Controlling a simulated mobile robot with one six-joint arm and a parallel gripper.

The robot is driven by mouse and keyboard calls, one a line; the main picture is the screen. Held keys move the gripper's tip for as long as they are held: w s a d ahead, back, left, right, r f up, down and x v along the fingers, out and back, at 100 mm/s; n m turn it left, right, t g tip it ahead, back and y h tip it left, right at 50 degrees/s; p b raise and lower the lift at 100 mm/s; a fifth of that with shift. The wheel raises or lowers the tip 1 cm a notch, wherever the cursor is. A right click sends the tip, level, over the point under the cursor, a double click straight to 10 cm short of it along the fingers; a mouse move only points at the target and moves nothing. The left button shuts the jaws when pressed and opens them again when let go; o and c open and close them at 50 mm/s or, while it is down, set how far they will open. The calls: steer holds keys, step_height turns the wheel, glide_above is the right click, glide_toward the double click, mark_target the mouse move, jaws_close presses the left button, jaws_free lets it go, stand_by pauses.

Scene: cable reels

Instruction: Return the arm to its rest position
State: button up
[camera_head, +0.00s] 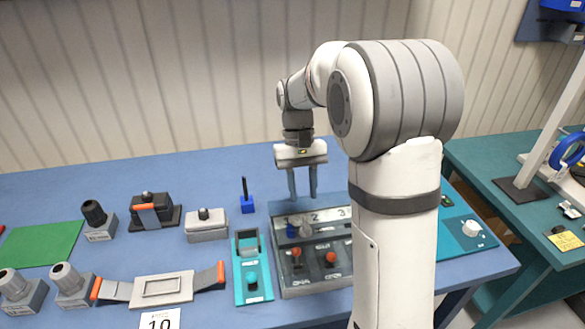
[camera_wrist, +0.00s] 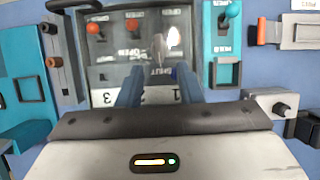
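My gripper (camera_head: 302,188) hangs from my arm above the far side of the blue table (camera_head: 190,164), pointing down. Its two fingers are apart with nothing between them. In the wrist view the fingers of my gripper (camera_wrist: 160,92) also stand apart, over a grey panel (camera_wrist: 104,74) with numbered positions. In the head view the same grey panel (camera_head: 312,284) lies just in front of the gripper, with two red-orange knobs and a blue knob. My arm's upper links cover part of the panel's right side.
A teal lever unit (camera_head: 252,290) stands left of the panel. A green mat (camera_head: 40,243) lies at far left. A second table (camera_head: 480,185) is at right.

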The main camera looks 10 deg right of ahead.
steer(key=s+r+t, duration=0.1)
steer(key=s+t, duration=0.3)
steer(key=s, duration=0.5)
steer(key=s+d+r+t, duration=0.1)
steer(key=s+t, duration=0.3)
steer(key=s, duration=0.5)
steer(key=shift+s+d+r, duration=0.15)
steer(key=shift+d+r, duration=0.1)
steer(key=shift+r, duration=0.15)
